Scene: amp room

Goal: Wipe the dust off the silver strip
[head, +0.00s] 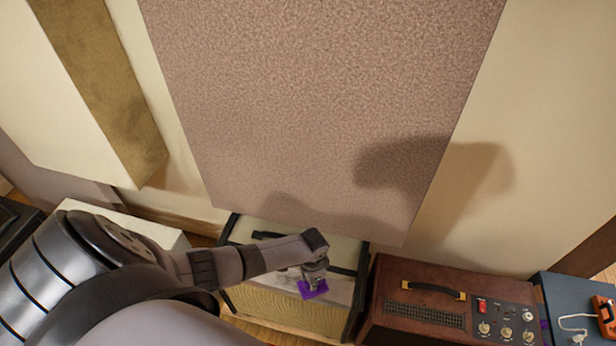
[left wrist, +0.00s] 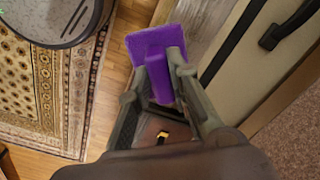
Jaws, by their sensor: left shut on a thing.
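My left gripper (head: 314,272) is shut on a purple sponge-like wiper (head: 313,290). In the left wrist view the gripper (left wrist: 165,85) has its fingers on either side of the purple block-shaped handle, and the wiper's flat pad (left wrist: 150,42) spreads out beyond them. The silver strip (head: 341,289) is a greyish, streaky band along the front of a cream-topped amp. It also shows in the left wrist view (left wrist: 207,32), beside the pad. The pad hides part of the strip. I cannot tell whether they touch. My right gripper is not in view.
The cream-topped amp (head: 342,252) has a dark handle and dark side edges. A brown amp (head: 400,273) with knobs stands close on its right, and a blue case (head: 562,290) beyond. A large textured panel (head: 320,100) hangs behind. A patterned rug (left wrist: 50,85) covers the floor.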

